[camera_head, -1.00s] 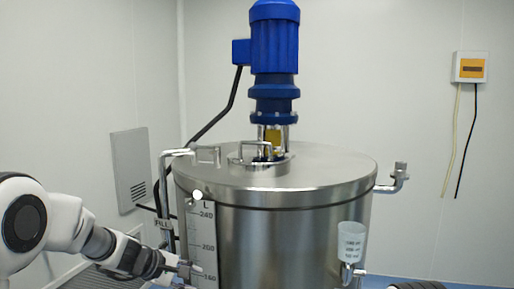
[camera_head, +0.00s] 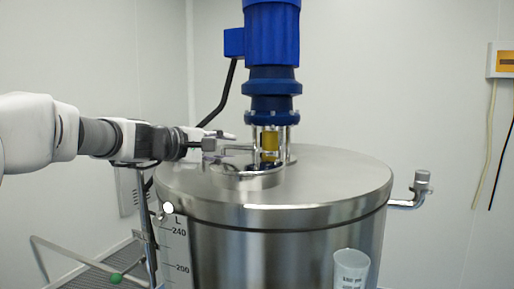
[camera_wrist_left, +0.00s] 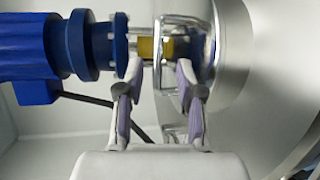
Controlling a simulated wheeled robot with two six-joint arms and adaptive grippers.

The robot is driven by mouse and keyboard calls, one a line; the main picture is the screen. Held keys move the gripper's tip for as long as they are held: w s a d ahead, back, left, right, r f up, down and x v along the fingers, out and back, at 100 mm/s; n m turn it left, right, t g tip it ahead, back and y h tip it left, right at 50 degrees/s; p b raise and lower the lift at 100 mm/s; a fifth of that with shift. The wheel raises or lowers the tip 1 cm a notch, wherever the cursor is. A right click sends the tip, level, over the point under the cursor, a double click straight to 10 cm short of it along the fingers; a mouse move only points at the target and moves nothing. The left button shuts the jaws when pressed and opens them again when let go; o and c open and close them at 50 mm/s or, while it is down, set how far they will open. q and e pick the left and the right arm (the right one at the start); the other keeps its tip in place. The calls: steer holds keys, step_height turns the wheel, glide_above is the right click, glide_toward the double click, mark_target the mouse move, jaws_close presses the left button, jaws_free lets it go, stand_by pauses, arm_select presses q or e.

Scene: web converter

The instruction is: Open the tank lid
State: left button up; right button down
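The steel tank (camera_head: 290,250) stands in the middle of the head view, with its round flat lid (camera_head: 330,185) on top. A small bent metal handle (camera_head: 236,148) rises from the lid, left of the mixer column. My left gripper (camera_head: 215,143) is above the lid's left part, close beside this handle; exact contact cannot be told. In the left wrist view, its two fingers (camera_wrist_left: 158,75) are apart, with chrome bars and a yellow part (camera_wrist_left: 155,48) beyond the fingertips. The lid's metal surface fills the right of that view. My right gripper is not in view.
A blue motor (camera_head: 272,40) stands upright over the lid's centre and blocks space there. A pipe stub (camera_head: 415,190) sticks out at the tank's right. A clear measuring cup (camera_head: 350,268) is at the front right. A yellow-fronted wall box (camera_head: 503,62) hangs far right.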

mark_target(239, 147)
arm_select(q)
steer(key=shift+w+d+r+p, duration=0.15)
steer(key=shift+r+p, duration=0.25)
steer(key=shift+p, duration=0.3)
steer(key=x, duration=0.4)
steer(key=p+x, duration=0.1)
steer(key=x, duration=0.1)
steer(key=shift+f, duration=0.35)
steer(key=shift+s+a+r, duration=0.25)
steer(key=shift+s+a, duration=0.2)
steer(key=shift+s, duration=0.1)
steer(key=shift+c, duration=0.4)
jaws_close()
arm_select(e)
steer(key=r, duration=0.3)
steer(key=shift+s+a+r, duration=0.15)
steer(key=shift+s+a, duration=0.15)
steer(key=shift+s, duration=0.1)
